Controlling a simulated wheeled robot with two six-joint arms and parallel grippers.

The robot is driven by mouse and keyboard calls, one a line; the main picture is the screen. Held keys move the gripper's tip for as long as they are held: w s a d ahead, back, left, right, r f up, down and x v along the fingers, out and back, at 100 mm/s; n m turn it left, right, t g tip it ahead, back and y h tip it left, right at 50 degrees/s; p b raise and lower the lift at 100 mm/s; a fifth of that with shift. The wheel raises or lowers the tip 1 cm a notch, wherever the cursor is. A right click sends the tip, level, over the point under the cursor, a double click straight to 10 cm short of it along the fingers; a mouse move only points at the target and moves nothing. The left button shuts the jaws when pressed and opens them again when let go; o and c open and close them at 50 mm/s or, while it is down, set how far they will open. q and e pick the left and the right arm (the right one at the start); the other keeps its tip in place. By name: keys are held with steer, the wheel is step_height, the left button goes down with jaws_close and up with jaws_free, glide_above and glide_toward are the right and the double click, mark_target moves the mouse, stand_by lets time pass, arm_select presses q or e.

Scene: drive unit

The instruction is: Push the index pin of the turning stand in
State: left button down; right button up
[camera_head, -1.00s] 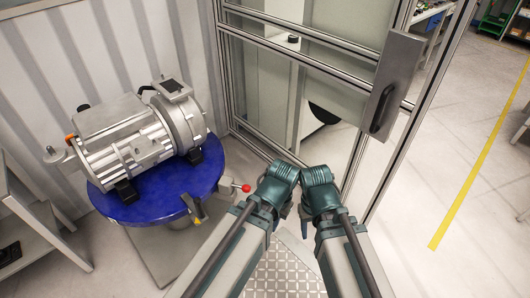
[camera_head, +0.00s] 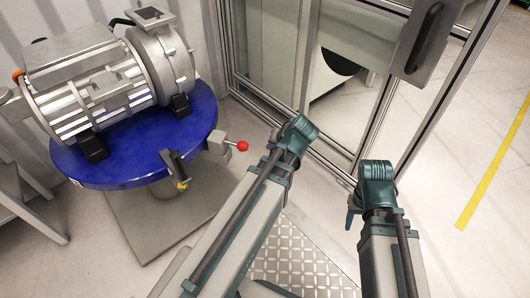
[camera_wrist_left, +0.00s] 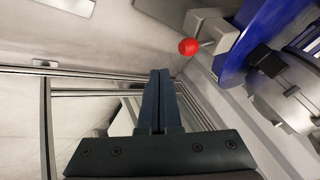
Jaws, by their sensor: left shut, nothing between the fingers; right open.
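The turning stand has a round blue plate (camera_head: 125,165) on a pedestal at the left of the head view. At its right edge a grey block (camera_head: 217,142) carries the index pin, a red ball knob (camera_head: 243,146) on a short metal shaft. A length of shaft shows between knob and block. In the left wrist view the red knob (camera_wrist_left: 188,47) is up and right of my left gripper (camera_wrist_left: 160,72), which is shut, empty and apart from it. My right gripper (camera_head: 352,203) is right of the stand, open, mostly hidden by its own arm.
A grey ribbed motor (camera_head: 90,85) sits on the blue plate. A dark handle with a yellow tip (camera_head: 177,170) sticks out at the plate's front edge. A framed glass enclosure (camera_head: 330,75) stands behind my arms. A grey shelf (camera_head: 25,200) is at the left.

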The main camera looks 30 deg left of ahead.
mark_target(243, 145)
arm_select(q)
steer(key=w+a+f+b, duration=0.3)
steer(key=a+f+b, duration=0.5)
steer(key=a, duration=0.1)
steer(key=shift+a+f, duration=0.15)
stand_by(0.4)
steer(key=shift+s+a, duration=0.2)
steer(key=shift+a, duration=1.65)
